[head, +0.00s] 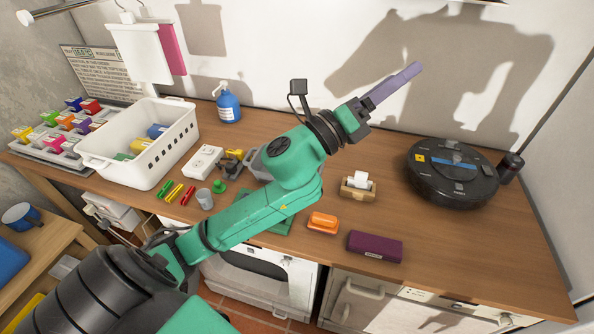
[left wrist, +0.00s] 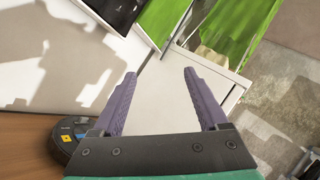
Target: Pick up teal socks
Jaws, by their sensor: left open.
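I cannot make out teal socks for certain. Small coloured bundles sit in a grey sectioned tray (head: 45,157) at the far left, but they are too small to identify. A white basket (head: 165,156) beside it holds blue, yellow and green items. My left gripper (head: 410,72) is raised above the back of the counter, pointing up and right, away from the tray and basket. In the left wrist view its purple fingers (left wrist: 158,74) are apart with nothing between them. My left arm hides part of the counter's middle. My right gripper is not in view.
A black robot vacuum (head: 450,172) is at the right. A purple box (head: 375,247), an orange butter dish (head: 323,223) and a small wooden holder (head: 357,191) are near the middle. A blue bottle (head: 228,104) stands by the wall. The counter's right front is clear.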

